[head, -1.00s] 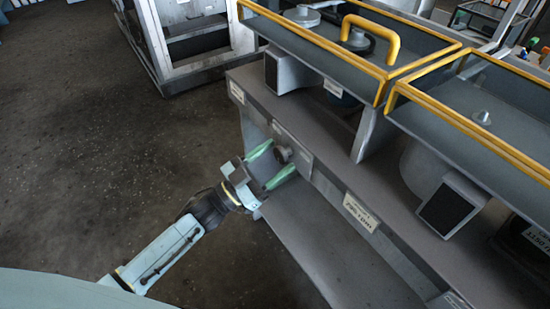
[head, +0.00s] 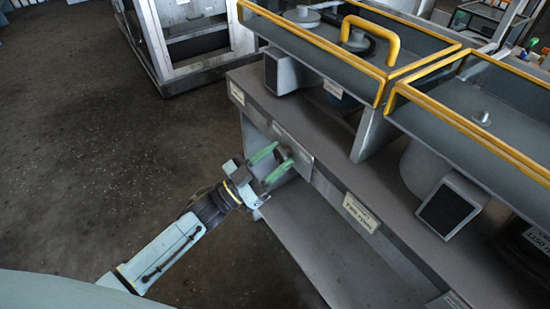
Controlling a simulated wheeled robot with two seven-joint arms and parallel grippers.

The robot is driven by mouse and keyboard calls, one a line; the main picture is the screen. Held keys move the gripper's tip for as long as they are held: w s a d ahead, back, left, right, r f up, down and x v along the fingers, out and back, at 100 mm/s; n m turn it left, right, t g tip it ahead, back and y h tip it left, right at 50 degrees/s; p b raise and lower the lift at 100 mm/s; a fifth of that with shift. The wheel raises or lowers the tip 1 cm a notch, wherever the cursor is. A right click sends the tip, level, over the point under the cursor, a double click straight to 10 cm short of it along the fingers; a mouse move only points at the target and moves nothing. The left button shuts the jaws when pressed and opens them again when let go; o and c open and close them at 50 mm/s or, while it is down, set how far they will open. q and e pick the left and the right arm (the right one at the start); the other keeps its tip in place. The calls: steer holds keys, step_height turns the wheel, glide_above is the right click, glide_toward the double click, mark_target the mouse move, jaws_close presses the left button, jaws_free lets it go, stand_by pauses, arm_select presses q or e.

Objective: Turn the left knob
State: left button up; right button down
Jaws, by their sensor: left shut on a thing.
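The left knob (head: 280,154) is a small dark round knob on a grey plate on the front face of the grey bench, in the head view. My left gripper (head: 272,164) comes in from the left, with its two green fingers on either side of the knob and closed on it. The fingers hide part of the knob, so I cannot tell its turn angle. My right gripper is not in view.
The grey bench (head: 310,130) carries blower housings with yellow-edged trays (head: 470,125) above. A white label (head: 360,212) is on its front edge. A white-framed cabinet (head: 190,45) stands at the back left. The dark floor at left is clear.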

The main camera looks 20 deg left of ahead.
arm_select(q)
steer(key=m+g, duration=0.1)
steer(key=m, duration=0.2)
steer(key=m+g+h, duration=0.1)
steer(key=m, duration=0.2)
steer(key=shift+a, duration=0.1)
steer(key=shift+m+g+h+p, duration=0.55)
steer(key=shift+m+g, duration=0.55)
steer(key=shift+m, duration=0.9)
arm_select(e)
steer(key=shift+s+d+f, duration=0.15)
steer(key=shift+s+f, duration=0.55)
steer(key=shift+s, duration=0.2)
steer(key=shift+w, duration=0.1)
arm_select(q)
steer(key=o, duration=1)
steer(key=shift+c, duration=0.2)
steer(key=v, duration=1.3)
steer(key=shift+a, duration=0.2)
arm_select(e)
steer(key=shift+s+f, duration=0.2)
